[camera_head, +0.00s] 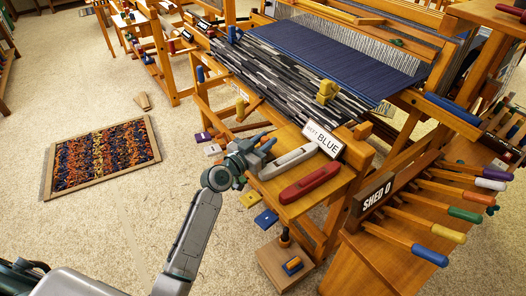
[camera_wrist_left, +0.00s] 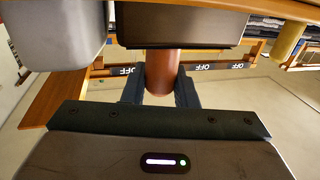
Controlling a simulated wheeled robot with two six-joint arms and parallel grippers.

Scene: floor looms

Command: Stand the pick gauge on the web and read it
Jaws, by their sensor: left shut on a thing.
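My left gripper (camera_head: 262,146) is beside the left edge of the wooden bench at the loom's front. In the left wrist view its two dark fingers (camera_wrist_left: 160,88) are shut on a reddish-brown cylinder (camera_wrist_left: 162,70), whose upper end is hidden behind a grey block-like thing. I cannot tell whether this cylinder is the pick gauge; no other gauge is clearly recognisable. The web on the loom shows as dark blue cloth (camera_head: 340,52) and black, grey and white striped cloth (camera_head: 285,75). My right gripper is not in view.
A grey shuttle (camera_head: 288,160) and a red shuttle (camera_head: 310,183) lie on the bench by a BLUE sign (camera_head: 323,140). A yellow block (camera_head: 327,92) is at the striped cloth's edge. Colour-tipped levers (camera_head: 425,208) stick out at right. Floor at left is mostly clear around a framed rug (camera_head: 148,150).

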